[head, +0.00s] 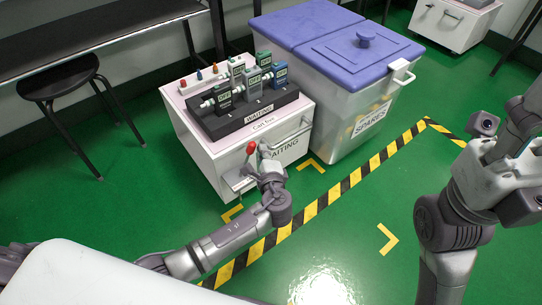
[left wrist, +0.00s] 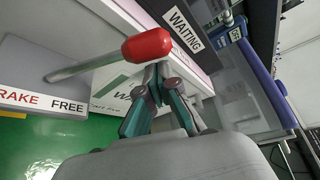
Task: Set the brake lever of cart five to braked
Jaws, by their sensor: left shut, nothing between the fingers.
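Cart five (head: 205,150) is a white cart standing on the green floor, with its name on the front edge. Its brake lever has a red knob (head: 251,148), which also shows large in the left wrist view (left wrist: 147,46). The lever's metal rod (left wrist: 85,67) rises from above a BRAKE / FREE label (left wrist: 42,103), and the knob leans toward the FREE side. My left gripper (head: 263,152) is shut and empty, its tips (left wrist: 158,72) just beside the knob; I cannot tell if they touch. My right gripper (head: 515,150) is away at the right, its fingers unclear.
A black rack (head: 240,120) of handheld testers stands on the cart. A white SPARES bin (head: 350,105) with a blue lid stands close to its right. A black stool (head: 65,82) is at the left. Yellow-black tape (head: 330,197) crosses the open floor in front.

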